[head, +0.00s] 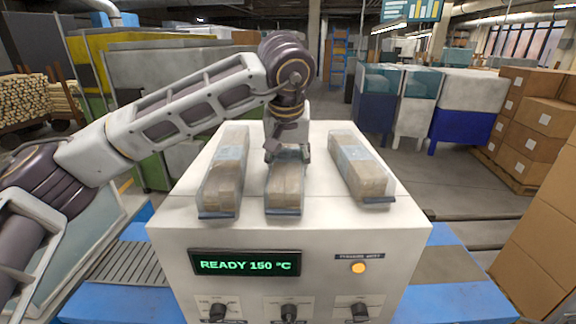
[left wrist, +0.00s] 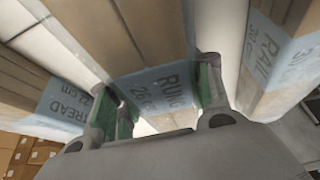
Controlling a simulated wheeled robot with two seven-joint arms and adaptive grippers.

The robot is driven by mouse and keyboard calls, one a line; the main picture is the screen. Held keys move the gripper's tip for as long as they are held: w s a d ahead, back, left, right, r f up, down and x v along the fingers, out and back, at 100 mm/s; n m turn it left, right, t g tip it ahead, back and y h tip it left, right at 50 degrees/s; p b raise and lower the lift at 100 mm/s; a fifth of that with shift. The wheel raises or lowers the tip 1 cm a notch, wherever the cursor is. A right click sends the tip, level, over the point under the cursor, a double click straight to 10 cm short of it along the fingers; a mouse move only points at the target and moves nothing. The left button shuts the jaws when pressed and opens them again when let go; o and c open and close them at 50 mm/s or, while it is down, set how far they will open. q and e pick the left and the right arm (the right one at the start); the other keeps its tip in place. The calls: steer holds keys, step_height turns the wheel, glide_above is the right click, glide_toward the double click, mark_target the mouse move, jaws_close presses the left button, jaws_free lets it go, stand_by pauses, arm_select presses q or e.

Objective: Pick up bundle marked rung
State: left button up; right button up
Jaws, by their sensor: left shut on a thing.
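Three long wrapped bundles of wood lie side by side on top of a white machine. The middle bundle (head: 285,190) is marked RUNG 26 cm in the left wrist view (left wrist: 160,85). My left gripper (head: 287,154) comes down on the middle bundle from above. In the left wrist view its green-padded fingers (left wrist: 165,97) are shut on the sides of the bundle, across the label band. The bundle appears to rest on the machine top. My right gripper is not in view.
The neighbouring bundles flank it closely in the head view, one left (head: 222,180) and one right (head: 360,168). In the left wrist view they read TREAD (left wrist: 68,108) and RAIL (left wrist: 270,55). The white machine (head: 310,225) shows READY 150 °C. Cartons (head: 535,120) stand right.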

mark_target(288, 154)
arm_select(q)
steer(key=c, duration=0.5)
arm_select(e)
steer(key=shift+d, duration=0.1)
arm_select(q)
steer(key=shift+r, duration=0.6)
step_height(288, 154, up, 8)
steer(key=shift+r, duration=0.4)
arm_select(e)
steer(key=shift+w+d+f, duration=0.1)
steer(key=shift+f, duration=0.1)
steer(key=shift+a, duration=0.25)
